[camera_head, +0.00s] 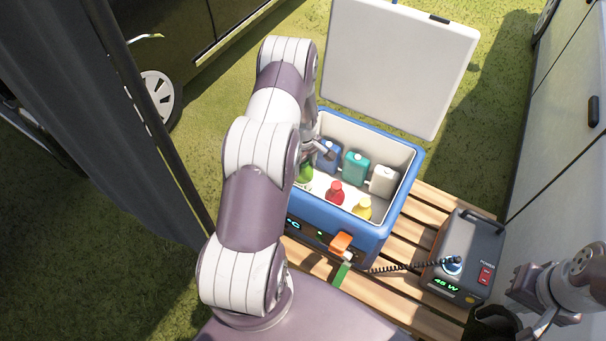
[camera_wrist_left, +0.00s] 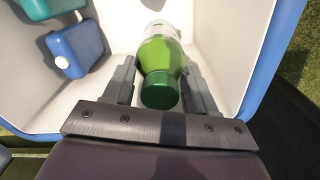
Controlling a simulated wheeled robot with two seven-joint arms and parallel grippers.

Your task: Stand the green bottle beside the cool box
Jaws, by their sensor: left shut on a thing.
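The green bottle (camera_wrist_left: 158,58) is between the fingers of my left gripper (camera_wrist_left: 158,88), with its dark green cap nearest the wrist. My left gripper is shut on it, inside the cool box. In the head view the bottle (camera_head: 304,174) shows only partly, beside my left arm, which hides most of the gripper. The blue cool box (camera_head: 338,219) stands on a wooden pallet with its white lid (camera_head: 398,66) open. My right gripper (camera_head: 535,325) is at the lower right, away from the box; its fingers are partly cut off by the frame.
Inside the box are a blue jug (camera_head: 328,157), a teal jug (camera_head: 355,168), a white jug (camera_head: 383,181), a red bottle (camera_head: 335,193) and a yellow bottle (camera_head: 362,208). A power unit (camera_head: 465,255) with a coiled cable stands right on the slatted pallet (camera_head: 418,232).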

